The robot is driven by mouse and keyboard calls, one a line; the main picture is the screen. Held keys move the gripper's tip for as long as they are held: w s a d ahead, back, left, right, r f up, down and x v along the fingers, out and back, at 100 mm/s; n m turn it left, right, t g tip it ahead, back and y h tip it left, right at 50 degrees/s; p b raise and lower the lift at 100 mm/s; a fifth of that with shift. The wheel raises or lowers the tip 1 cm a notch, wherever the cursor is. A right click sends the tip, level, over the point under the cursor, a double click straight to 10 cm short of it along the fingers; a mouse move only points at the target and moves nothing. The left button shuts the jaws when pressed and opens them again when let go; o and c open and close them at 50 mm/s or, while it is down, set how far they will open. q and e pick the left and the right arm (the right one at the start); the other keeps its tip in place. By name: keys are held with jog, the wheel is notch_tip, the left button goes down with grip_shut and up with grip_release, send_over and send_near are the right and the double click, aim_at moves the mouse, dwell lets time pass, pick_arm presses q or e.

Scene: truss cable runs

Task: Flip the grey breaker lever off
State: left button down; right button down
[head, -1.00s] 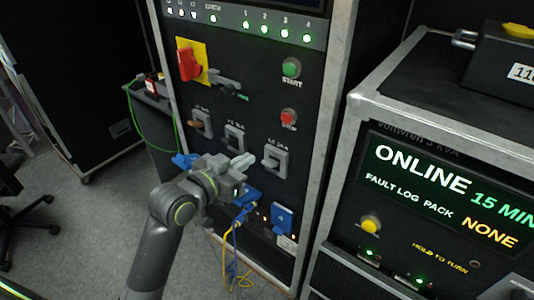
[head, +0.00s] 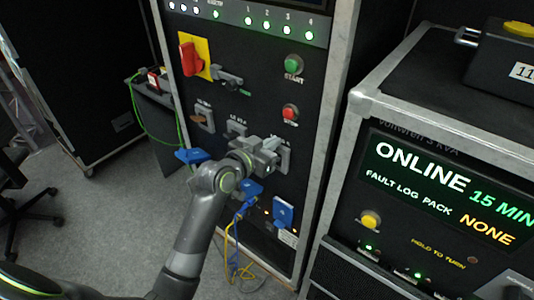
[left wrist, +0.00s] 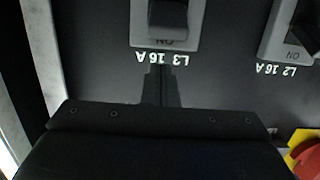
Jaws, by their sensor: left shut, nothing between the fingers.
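Three breakers sit in a row on the black cabinet panel. The left one has a brownish lever (head: 201,119); the middle one (head: 236,128) is grey and partly covered by my arm. The right one (head: 285,153) is grey and mostly hidden behind my left gripper (head: 270,158). In the left wrist view, which is upside down, the breaker labelled L3 16 A has a dark grey lever (left wrist: 167,14), cut off by the top edge. My shut, empty left fingers (left wrist: 162,85) point at its label, apart from the lever. The L2 16 A breaker (left wrist: 288,38) is beside it. My right gripper is not in view.
A red rotary switch (head: 188,58) on a yellow plate, a green START button (head: 293,65) and a red button (head: 290,112) are above. Blue connectors (head: 283,212) and hanging cables are below. A UPS cabinet (head: 440,110) stands close on the right.

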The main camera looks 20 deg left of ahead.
pick_arm(q)
jog(key=shift+s+a+f, duration=0.2)
jog(key=shift+s+f, duration=0.25)
jog(key=shift+f, duration=0.25)
jog(key=shift+s+a+f, duration=0.15)
jog(key=shift+s+f, duration=0.25)
jog(key=shift+f, duration=0.3)
